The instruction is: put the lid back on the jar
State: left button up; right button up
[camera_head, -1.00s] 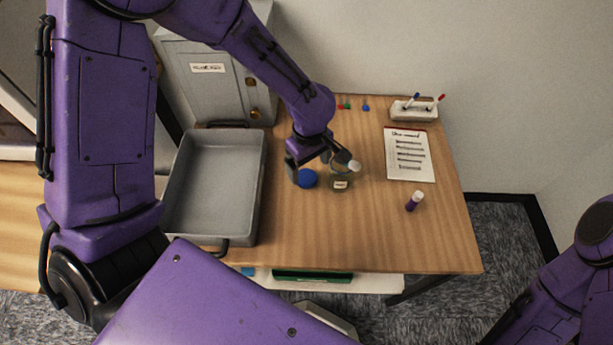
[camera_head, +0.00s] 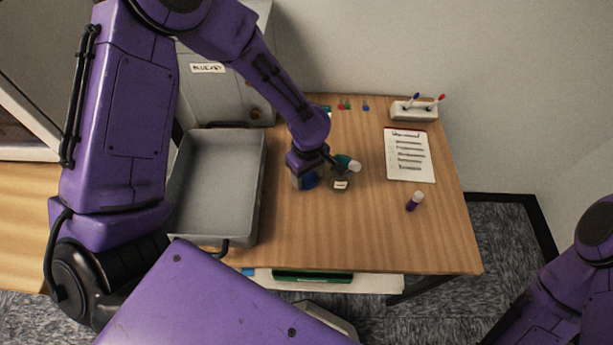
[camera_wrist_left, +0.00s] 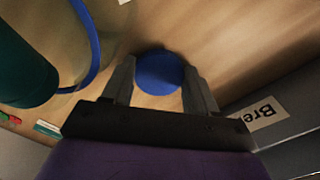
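The blue round lid (camera_head: 310,182) lies on the table, partly hidden by my left gripper (camera_head: 314,174) in the head view. In the left wrist view the lid (camera_wrist_left: 158,73) shows between the two spread fingers of my left gripper (camera_wrist_left: 160,80). No grip on it is visible. The labelled glass jar (camera_head: 341,184) stands just right of the lid, its upper part partly covered by a finger. The wrist view shows a blue curved rim (camera_wrist_left: 92,40) at left, apparently the jar's. My right gripper is out of frame.
A teal item (camera_wrist_left: 22,70) with a white cap (camera_head: 355,166) is at the jar; whether inside or behind, I cannot tell. A grey tray (camera_head: 252,205) lies left, a purple glue stick (camera_head: 413,201) and clipboard (camera_head: 410,156) right. The front middle of the table is clear.

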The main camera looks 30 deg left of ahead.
aim_at(308, 178)
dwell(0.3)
pick_arm(q)
jog(key=shift+r, duration=0.25)
notch_tip(308, 178, up, 2)
jog(key=shift+w+r, duration=0.1)
jog(key=shift+r, duration=0.15)
jog(key=s+d+r+p, duration=0.2)
jog(key=s+d+r, duration=0.4)
jog(key=s+r, duration=0.4)
jog(key=s, duration=0.3)
jog(key=shift+w, duration=0.1)
